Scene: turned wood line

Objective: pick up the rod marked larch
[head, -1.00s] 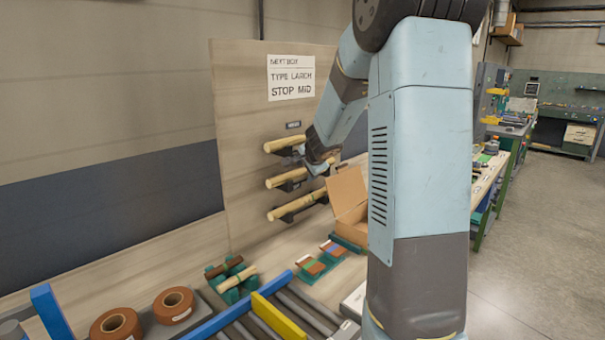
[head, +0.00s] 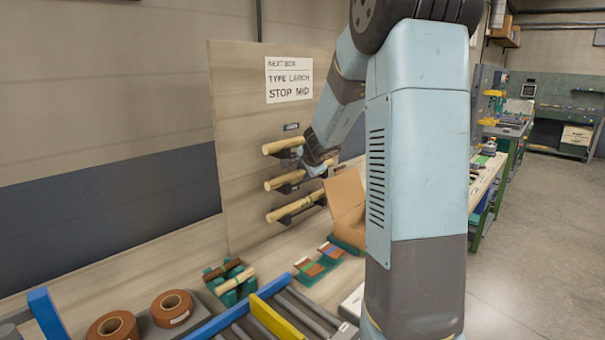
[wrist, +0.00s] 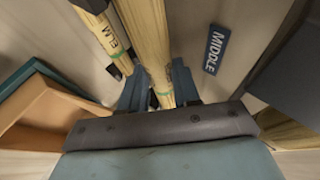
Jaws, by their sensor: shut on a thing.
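Three pale rods lie one above another on dark holders on the upright wooden board: a top rod (head: 280,146), a middle rod (head: 284,180) and a bottom rod (head: 292,209). In the head view my arm's end partly hides the right ends of the upper rods. A neighbouring rod (wrist: 103,34) shows part of a marking, like "WE". I cannot read a species name on the held rod.
A blue "MIDDLE" label (wrist: 216,50) is on the board beside the held rod. An open cardboard box (head: 346,195) stands right of the rods. Below are a roller conveyor (head: 300,305), a green cradle (head: 222,285) and tape rolls (head: 172,306).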

